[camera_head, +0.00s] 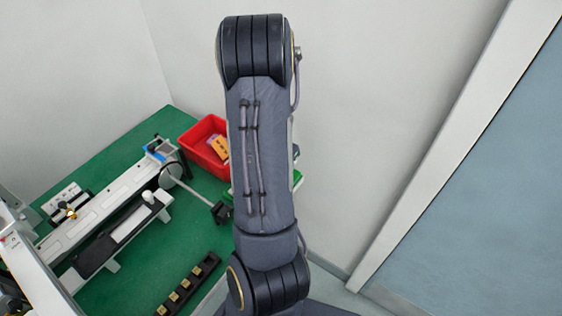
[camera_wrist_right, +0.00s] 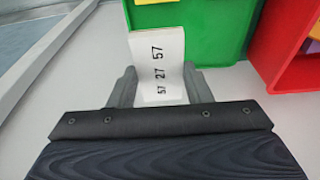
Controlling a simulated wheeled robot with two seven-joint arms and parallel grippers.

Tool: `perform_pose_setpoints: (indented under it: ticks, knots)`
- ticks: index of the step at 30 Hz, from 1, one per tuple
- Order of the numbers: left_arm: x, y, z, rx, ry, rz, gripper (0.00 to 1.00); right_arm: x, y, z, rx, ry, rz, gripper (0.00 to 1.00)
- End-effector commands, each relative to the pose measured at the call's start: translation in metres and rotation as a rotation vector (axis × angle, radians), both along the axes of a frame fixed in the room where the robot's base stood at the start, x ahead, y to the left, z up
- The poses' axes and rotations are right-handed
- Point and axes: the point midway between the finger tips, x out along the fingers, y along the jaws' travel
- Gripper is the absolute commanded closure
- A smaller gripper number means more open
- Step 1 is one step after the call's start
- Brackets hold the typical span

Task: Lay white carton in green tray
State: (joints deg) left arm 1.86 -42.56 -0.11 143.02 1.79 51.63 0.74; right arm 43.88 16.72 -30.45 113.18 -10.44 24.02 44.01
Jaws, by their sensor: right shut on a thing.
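A white carton (camera_wrist_right: 157,68) printed with "57 27 57" is held between the two fingers of my right gripper (camera_wrist_right: 158,88) in the right wrist view. The green tray (camera_wrist_right: 205,30) lies just beyond it, and the carton's far end overlaps the tray's near wall in the picture. I cannot tell whether they touch. My left gripper is not in view.
A red bin (camera_head: 204,146) with yellow-orange items stands beside the green tray; it also shows in the right wrist view (camera_wrist_right: 284,60). A conveyor-like machine (camera_head: 125,215) and a dark strip with several brass-coloured pieces (camera_head: 188,284) are on the green table (camera_head: 150,275). A wall is behind.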

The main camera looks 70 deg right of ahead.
Motion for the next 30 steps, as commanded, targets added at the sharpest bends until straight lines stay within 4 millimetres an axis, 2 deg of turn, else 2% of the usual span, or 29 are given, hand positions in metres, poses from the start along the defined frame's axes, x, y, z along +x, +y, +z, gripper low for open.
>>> perform_pose_setpoints:
  ticks: [7, 21, 30]
  knots:
    - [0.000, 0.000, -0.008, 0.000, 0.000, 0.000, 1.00, 0.000, 0.000, -0.009, 0.000, 0.001, 0.000, 0.66]
    - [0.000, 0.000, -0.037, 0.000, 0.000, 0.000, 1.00, 0.000, 0.000, -0.045, 0.000, 0.001, 0.000, 0.66]
    - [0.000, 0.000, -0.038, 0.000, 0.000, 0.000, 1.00, 0.000, 0.000, -0.046, 0.000, 0.001, 0.000, 0.66]
